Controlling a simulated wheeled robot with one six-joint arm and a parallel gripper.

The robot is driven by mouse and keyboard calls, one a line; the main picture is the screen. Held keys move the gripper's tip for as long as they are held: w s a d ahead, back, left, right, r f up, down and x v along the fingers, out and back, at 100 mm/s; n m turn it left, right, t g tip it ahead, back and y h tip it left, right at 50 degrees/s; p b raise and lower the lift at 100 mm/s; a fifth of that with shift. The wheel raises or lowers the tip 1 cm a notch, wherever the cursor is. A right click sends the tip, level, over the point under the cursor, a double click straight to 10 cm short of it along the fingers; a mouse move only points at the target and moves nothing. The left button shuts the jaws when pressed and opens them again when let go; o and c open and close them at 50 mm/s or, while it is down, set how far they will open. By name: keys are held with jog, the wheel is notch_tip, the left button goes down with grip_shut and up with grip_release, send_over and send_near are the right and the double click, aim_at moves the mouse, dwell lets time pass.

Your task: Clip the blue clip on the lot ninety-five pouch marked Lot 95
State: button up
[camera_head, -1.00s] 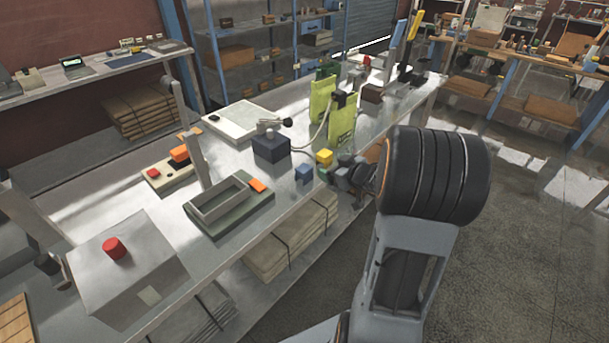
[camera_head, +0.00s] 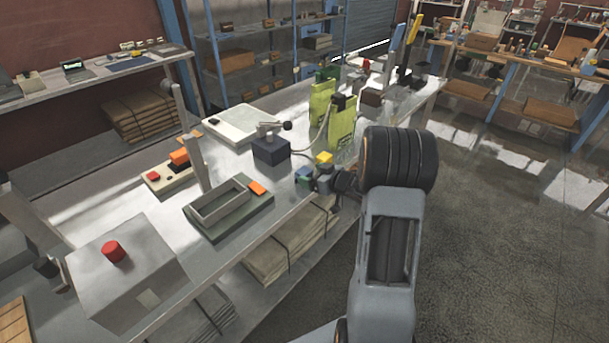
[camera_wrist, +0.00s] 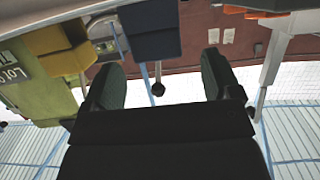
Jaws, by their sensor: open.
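The small blue clip (camera_head: 304,172) is at the bench's front edge. My gripper (camera_head: 309,179) is open close against it; whether they touch is unclear. In the wrist view my open jaws (camera_wrist: 160,66) have nothing visibly held between them, and I cannot identify the blue clip there. Two yellow-green pouches stand farther along the bench: a nearer one (camera_head: 342,122) with a dark piece at its top, and a farther one (camera_head: 321,103). Their lot numbers are unreadable in the head view. A pouch (camera_wrist: 25,75) in the wrist view shows "LOT", its number cut off.
A yellow block (camera_head: 324,157) sits just beyond the blue clip. A navy box (camera_head: 271,151) with a black-knobbed lever stands behind. A grey-green tray fixture (camera_head: 237,222) with an orange block lies to the left. The floor (camera_head: 480,260) right of the bench is clear.

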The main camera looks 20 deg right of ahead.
aim_at(304, 170)
jog(key=shift+p+x, duration=0.35)
jog(key=shift+x, duration=2.05)
jog(key=shift+d, duration=0.15)
jog(key=c, duration=1)
jog(key=shift+r, duration=0.7)
jog(key=s+d+r, duration=0.6)
jog(key=s+r, duration=0.5)
jog(key=s, duration=0.1)
jog(key=shift+s+d+r, duration=0.25)
jog(key=shift+r, duration=0.05)
